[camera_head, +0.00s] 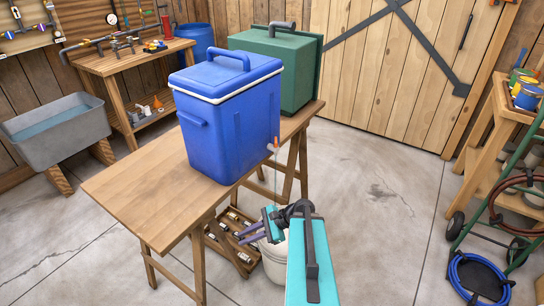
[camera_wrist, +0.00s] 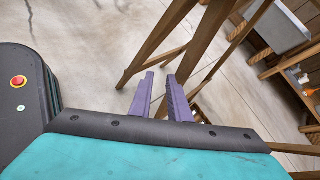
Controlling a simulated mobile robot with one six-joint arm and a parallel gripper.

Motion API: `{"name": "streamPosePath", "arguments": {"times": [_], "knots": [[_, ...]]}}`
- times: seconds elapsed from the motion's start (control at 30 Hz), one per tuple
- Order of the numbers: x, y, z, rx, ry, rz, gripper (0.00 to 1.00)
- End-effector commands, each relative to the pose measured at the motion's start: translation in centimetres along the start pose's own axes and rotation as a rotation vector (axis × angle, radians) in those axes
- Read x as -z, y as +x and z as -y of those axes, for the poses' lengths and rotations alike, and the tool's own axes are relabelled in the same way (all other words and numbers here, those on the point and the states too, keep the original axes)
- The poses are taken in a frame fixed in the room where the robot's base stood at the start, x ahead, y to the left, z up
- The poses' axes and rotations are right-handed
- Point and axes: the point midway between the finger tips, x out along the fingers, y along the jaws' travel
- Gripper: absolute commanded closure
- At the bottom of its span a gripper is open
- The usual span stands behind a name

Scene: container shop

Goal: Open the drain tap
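A blue cooler (camera_head: 228,130) with a white rim and a closed lid stands on the wooden trestle table (camera_head: 135,190). Its drain tap (camera_head: 272,148), a small pale fitting with an orange part, sticks out low on the cooler's right side. My gripper (camera_head: 242,235) is below and to the left of the tap, lower than the tabletop, and does not touch it. Its purple fingers point left. In the wrist view the fingers (camera_wrist: 161,84) stand apart with nothing between them. The cooler and tap are not in the wrist view.
A white bucket (camera_head: 274,262) stands on the floor beneath the tap, partly hidden by my arm. A crate of bottles (camera_head: 232,240) is beside it. Table legs (camera_wrist: 165,40) are close to my gripper. A green box (camera_head: 300,75) stands behind the cooler.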

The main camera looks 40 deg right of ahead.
Motion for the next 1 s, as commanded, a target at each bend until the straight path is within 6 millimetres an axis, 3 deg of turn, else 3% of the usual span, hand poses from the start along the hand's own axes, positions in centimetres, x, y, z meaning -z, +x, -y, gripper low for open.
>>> {"name": "streamPosePath", "arguments": {"times": [0.2,0.5,0.73,1.0], "knots": [[0.2,6.0,-5.3,-0.198,-0.173,-0.063,0.84],[1.3,11.9,-13.4,-0.488,-0.455,-0.126,0.84],[2.4,14.6,-19.4,-0.717,-0.690,-0.145,0.84],[4.2,16.0,-25.8,-0.993,-0.982,-0.134,0.84]]}}
